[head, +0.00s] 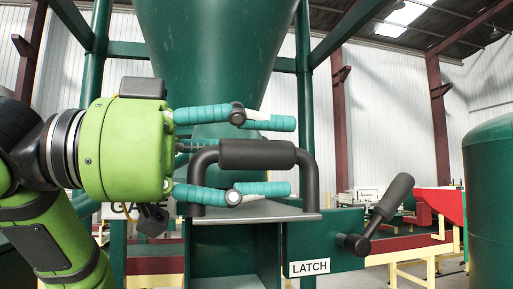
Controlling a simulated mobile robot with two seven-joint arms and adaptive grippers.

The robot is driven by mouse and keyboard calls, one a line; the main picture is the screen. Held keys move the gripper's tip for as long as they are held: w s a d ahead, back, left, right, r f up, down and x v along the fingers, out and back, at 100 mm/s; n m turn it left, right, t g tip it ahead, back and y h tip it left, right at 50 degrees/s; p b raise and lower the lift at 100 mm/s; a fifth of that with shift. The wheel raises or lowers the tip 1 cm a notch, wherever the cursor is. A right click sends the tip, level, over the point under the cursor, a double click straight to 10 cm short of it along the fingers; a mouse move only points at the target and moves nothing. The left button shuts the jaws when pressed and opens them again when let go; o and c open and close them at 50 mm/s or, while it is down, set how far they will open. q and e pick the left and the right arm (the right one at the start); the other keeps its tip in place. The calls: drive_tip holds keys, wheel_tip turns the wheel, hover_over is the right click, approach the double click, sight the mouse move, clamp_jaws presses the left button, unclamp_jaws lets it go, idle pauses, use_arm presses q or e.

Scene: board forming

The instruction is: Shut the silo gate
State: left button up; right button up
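The green silo cone (205,45) narrows down behind my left gripper. Below it, a flat grey gate plate (262,210) carries a dark U-shaped gate handle (257,154) with a thick horizontal grip. My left gripper (292,156) comes in from the left. Its teal fingers are spread, one above and one below the grip, with gaps to it. How far the gate stands open cannot be told. A latch lever (390,208) with a dark grip tilts up to the right, beside a "LATCH" label (309,267). My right gripper is out of view.
Green frame posts (304,95) stand on both sides of the cone. A "GATE" label (122,210) is partly hidden behind my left arm. A green tank (490,200) stands at the far right. Red and yellow machinery (425,240) is in the background.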

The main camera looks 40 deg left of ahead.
sight(241, 205)
use_arm(q)
clamp_jaws()
drive_tip(key=shift+w+a, duration=0.1)
drive_tip(key=w+a, duration=0.2)
drive_tip(key=a, duration=0.1)
drive_tip(key=w+a, duration=0.3)
drive_tip(key=shift+b, duration=0.3)
drive_tip(key=shift+s+d+r, duration=0.15)
drive_tip(key=shift+s, duration=0.05)
drive_tip(key=shift+o, duration=0.8)
unclamp_jaws()
drive_tip(key=shift+w, duration=0.2)
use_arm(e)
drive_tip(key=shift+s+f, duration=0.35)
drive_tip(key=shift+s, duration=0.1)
